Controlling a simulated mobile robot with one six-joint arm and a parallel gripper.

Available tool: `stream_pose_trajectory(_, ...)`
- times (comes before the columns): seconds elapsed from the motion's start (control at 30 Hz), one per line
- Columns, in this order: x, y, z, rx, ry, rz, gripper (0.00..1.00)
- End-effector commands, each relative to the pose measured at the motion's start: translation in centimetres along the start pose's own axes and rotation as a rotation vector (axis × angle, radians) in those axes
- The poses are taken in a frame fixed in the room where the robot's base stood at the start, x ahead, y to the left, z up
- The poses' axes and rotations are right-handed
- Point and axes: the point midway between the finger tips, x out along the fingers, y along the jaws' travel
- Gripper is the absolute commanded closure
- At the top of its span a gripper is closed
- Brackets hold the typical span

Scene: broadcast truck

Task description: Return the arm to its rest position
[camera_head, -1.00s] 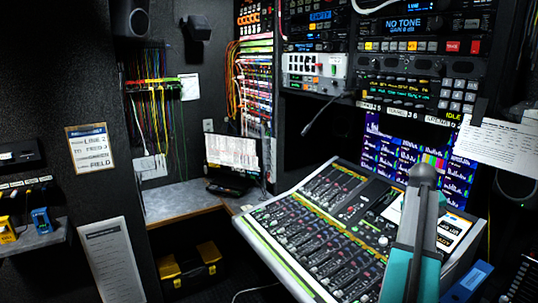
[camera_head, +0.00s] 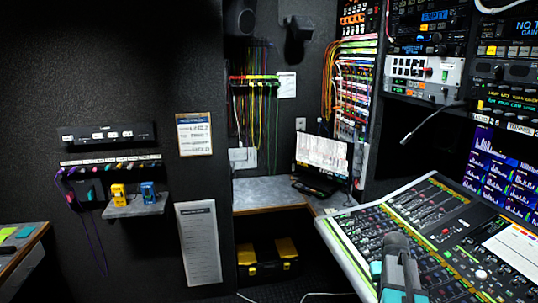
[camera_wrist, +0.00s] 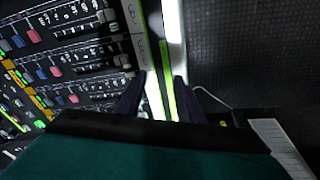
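My arm (camera_head: 398,268), grey with teal parts, shows at the lower right of the head view, in front of the mixing console (camera_head: 345,262). The arm is seen nearly end-on there and its fingers cannot be made out. In the wrist view, my gripper (camera_wrist: 160,84) has two dark fingers standing apart. Nothing is held between them. Behind the fingers, the console's edge with a bright white and green strip (camera_wrist: 172,30) shows, with faders and knobs to its left.
A small shelf (camera_head: 135,208) with a yellow and a blue device is on the left wall. A counter (camera_head: 262,190) with a laptop (camera_head: 322,152) stands at the back, above a black and yellow toolbox (camera_head: 268,262). A table (camera_head: 22,248) edges in at left. Dark floor lies left of the console.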

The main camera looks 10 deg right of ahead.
Motion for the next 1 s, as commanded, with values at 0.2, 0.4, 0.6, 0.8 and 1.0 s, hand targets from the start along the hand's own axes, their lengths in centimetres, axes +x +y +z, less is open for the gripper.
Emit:
stream_pose_trajectory(0.2,2.4,-8.0,1.6,-0.056,-0.019,-0.043,0.66)
stream_pose_trajectory(0.4,4.2,-14.5,3.8,-0.102,-0.041,-0.076,0.66)
stream_pose_trajectory(0.6,5.9,-21.2,7.0,-0.152,-0.067,-0.109,0.66)
stream_pose_trajectory(0.8,7.3,-27.1,10.7,-0.2,-0.095,-0.135,0.66)
stream_pose_trajectory(1.0,8.2,-30.9,13.7,-0.232,-0.117,-0.151,0.66)
